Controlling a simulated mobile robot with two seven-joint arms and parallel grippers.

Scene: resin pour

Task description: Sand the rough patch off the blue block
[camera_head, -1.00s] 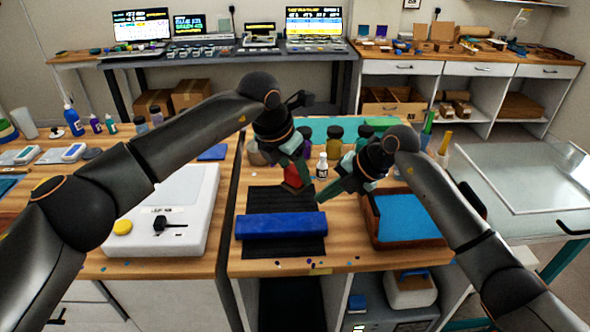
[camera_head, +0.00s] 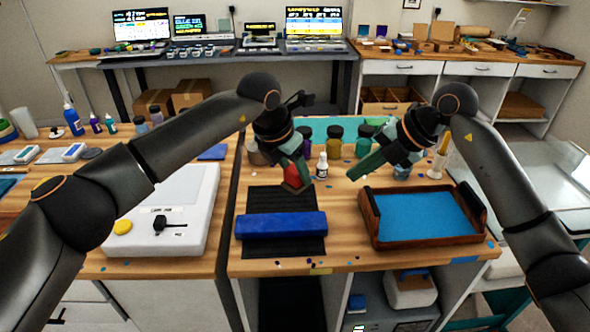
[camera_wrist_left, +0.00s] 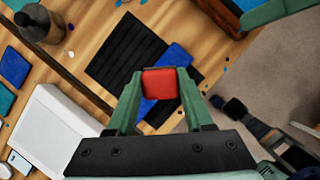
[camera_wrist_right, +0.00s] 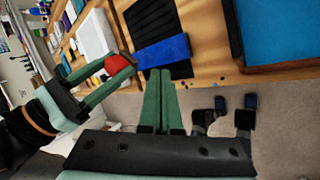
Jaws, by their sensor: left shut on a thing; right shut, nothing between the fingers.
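The blue block (camera_head: 281,225) lies lengthwise across the front part of the black ribbed mat (camera_head: 262,201) on the wooden bench. No rough patch can be made out on it at this size. My left gripper (camera_head: 296,178) is shut on a red sanding block (camera_wrist_left: 160,84), held above the mat behind the blue block. The red block also shows in the right wrist view (camera_wrist_right: 117,64). My right gripper (camera_head: 360,176) is shut and empty, up and to the right of the mat; its fingers touch each other in the right wrist view (camera_wrist_right: 161,75).
A wooden tray with a blue lining (camera_head: 372,233) stands right of the mat. Several bottles and jars (camera_head: 322,166) line the back of the bench. A white scale-like device (camera_head: 183,240) is on the left bench. Small coloured bits lie along the front edge.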

